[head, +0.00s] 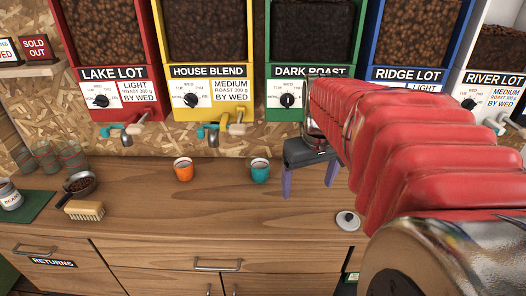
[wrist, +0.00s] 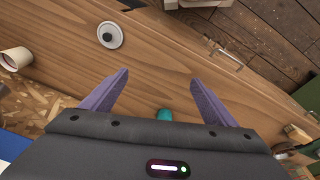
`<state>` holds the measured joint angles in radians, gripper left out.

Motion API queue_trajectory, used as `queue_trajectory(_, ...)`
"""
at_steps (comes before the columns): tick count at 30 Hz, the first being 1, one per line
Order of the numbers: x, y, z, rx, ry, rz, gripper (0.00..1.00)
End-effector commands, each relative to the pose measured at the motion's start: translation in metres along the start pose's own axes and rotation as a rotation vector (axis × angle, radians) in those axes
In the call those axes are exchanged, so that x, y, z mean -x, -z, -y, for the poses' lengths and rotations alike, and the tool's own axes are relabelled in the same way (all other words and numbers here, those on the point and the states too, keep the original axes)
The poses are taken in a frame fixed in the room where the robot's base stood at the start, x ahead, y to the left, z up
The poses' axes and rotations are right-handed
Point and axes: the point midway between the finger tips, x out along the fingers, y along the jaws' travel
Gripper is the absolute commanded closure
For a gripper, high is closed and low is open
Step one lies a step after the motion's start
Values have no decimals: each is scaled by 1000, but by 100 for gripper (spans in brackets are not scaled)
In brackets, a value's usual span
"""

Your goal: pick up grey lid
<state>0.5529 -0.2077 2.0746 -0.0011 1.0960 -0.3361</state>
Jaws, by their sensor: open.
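The grey lid (head: 347,220), a round disc with a dark centre knob, lies flat near the front edge of the wooden counter (head: 225,215), right of centre in the head view. In the wrist view the lid (wrist: 110,35) is at the upper left, beyond the left fingertip and apart from both fingers. My gripper (head: 308,190) has purple fingers spread wide with nothing between them, and points down over the counter behind and left of the lid. The wrist view also shows the open fingers (wrist: 159,76). My red-sleeved arm hides the counter to the right.
An orange cup (head: 183,170) and a teal cup (head: 260,171) stand left of my gripper. A brush (head: 84,210), a scoop of beans (head: 80,185) and glasses sit far left. Bean dispensers with spouts line the back. The counter's middle front is clear.

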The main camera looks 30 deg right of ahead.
Motion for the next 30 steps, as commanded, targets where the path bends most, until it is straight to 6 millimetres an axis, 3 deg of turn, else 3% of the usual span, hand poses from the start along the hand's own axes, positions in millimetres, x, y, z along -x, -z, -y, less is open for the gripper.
queue_trajectory(9, -26, 2, -92, -78, 20, 110, 20)
queue_trajectory(15, -40, -5, -136, -111, 40, 155, 20)
queue_trajectory(21, -45, -10, -152, -122, 50, 172, 20)
queue_trajectory(30, -45, -10, -152, -121, 50, 172, 20)
